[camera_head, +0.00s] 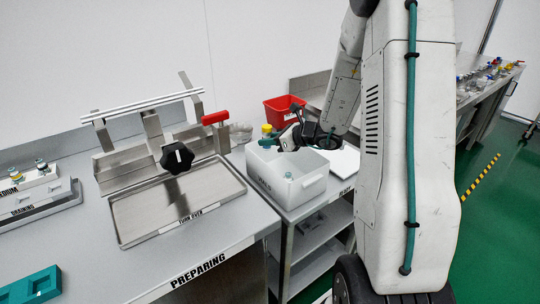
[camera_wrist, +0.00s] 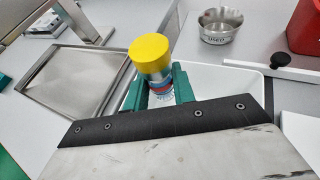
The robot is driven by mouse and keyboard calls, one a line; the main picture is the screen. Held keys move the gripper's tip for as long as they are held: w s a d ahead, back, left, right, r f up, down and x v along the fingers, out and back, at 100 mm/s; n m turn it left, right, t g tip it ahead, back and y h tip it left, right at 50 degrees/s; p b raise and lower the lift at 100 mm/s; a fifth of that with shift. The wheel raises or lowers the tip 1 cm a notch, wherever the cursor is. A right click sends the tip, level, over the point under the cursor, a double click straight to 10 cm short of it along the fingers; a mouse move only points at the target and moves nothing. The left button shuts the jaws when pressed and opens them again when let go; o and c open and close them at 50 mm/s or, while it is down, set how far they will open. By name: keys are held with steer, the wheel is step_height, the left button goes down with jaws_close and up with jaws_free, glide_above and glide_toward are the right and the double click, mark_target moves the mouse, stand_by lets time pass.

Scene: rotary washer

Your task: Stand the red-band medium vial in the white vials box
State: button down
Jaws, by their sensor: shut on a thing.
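My gripper (camera_wrist: 160,88) has green fingers shut on a vial (camera_wrist: 155,68) with a yellow cap and a silvery neck. Red and blue show on the vial between the fingers; its lower part is hidden. In the head view its yellow cap (camera_head: 266,129) shows beside my gripper (camera_head: 270,141), above the back left part of the white vials box (camera_head: 301,190). The box is open-topped and stands on the table right of the steel tray. Its inside is mostly hidden, and I cannot tell how far the vial's bottom is from it.
The steel tray (camera_head: 180,207) with a black knob (camera_head: 177,158) and red handle (camera_head: 216,117) is left of the box. A red bin (camera_head: 283,111) stands behind it. A steel bowl (camera_wrist: 221,26) is near. A draining rack (camera_head: 40,199) and green block (camera_head: 32,285) are far left.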

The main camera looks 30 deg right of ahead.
steer(key=shift+f, duration=2.25)
steer(key=shift+f, duration=0.6)
steer(key=c, duration=1.2)
jaws_free()
steer(key=shift+o, duration=0.2)
